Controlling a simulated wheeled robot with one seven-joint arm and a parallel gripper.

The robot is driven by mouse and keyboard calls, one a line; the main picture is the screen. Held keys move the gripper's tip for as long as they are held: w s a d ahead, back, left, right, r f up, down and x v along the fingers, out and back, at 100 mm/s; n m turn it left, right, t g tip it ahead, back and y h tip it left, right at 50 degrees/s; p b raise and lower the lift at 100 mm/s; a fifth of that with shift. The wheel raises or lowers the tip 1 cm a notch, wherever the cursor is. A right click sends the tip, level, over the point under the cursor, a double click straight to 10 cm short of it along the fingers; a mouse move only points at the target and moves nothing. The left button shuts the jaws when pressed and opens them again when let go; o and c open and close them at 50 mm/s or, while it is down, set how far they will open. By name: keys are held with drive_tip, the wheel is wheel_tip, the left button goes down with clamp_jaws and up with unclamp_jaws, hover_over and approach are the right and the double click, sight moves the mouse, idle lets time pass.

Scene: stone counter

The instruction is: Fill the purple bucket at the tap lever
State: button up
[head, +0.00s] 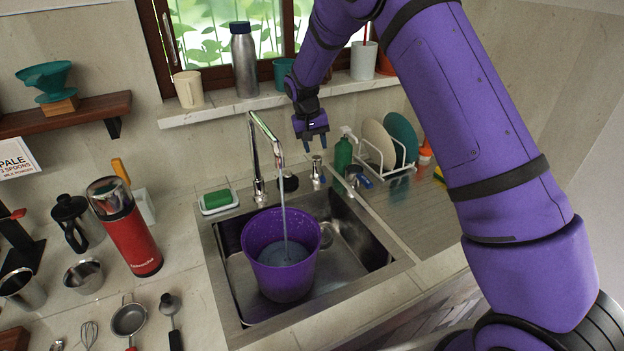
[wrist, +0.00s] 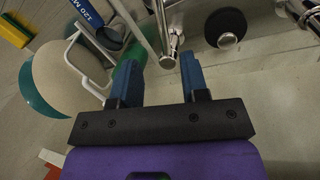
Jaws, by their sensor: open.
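The purple bucket (head: 255,262) stands upright in the steel sink under the spout of the chrome tap (head: 262,150). A thin stream of water (head: 284,205) runs from the spout into it, and greyish water (head: 284,253) shows inside, below the rim. My gripper (head: 311,146) is open and empty, above a short chrome fitting, likely the tap lever (head: 318,172), behind the sink. In the wrist view my blue fingers (wrist: 160,70) are apart, and the chrome fitting (wrist: 168,50) shows beyond and between their tips. I cannot tell whether they touch it.
A black knob (head: 288,183) sits left of the fitting. A green soap bottle (head: 343,155) and a dish rack (head: 390,165) stand close on the right. A green sponge (head: 217,199) lies in a dish on the left. A red flask (head: 130,235) stands on the left counter.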

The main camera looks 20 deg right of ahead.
sight(320, 169)
drive_tip(key=f, duration=0.3)
drive_tip(key=d+f, duration=0.1)
drive_tip(key=f, duration=0.4)
drive_tip(key=shift+s+d+f, duration=0.1)
drive_tip(key=shift+d+f, duration=0.15)
drive_tip(key=shift+f, duration=0.15)
clamp_jaws()
